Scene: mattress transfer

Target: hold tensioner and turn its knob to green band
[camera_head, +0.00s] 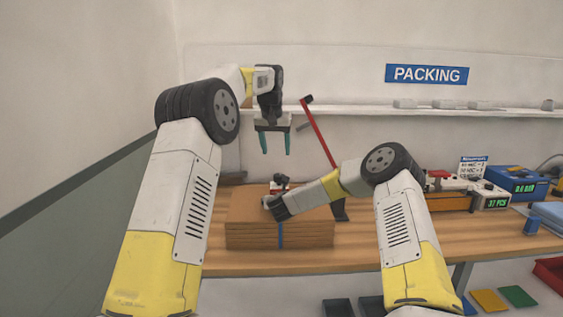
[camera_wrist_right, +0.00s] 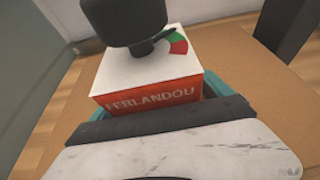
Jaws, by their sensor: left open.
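The tensioner (camera_wrist_right: 148,92) is a small box with a white top and an orange front reading "FERLANDOU". It sits on the cardboard stack and is partly hidden in the head view. Its black knob (camera_wrist_right: 124,20) has a pointer whose tip lies at the edge of the green band (camera_wrist_right: 174,36), with a red band beside it. My right gripper (camera_wrist_right: 157,102) has a teal finger close against each side of the box and appears shut on it. My left gripper (camera_head: 275,142) is open and empty, fingers down, above the stack and apart from the knob.
The strapped cardboard stack (camera_head: 247,238) lies on the wooden bench (camera_head: 350,258). A red lever (camera_head: 318,132) rises behind it, near my left gripper. A shelf (camera_head: 350,112) runs along the wall. Devices and a blue box (camera_head: 515,181) stand at the right.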

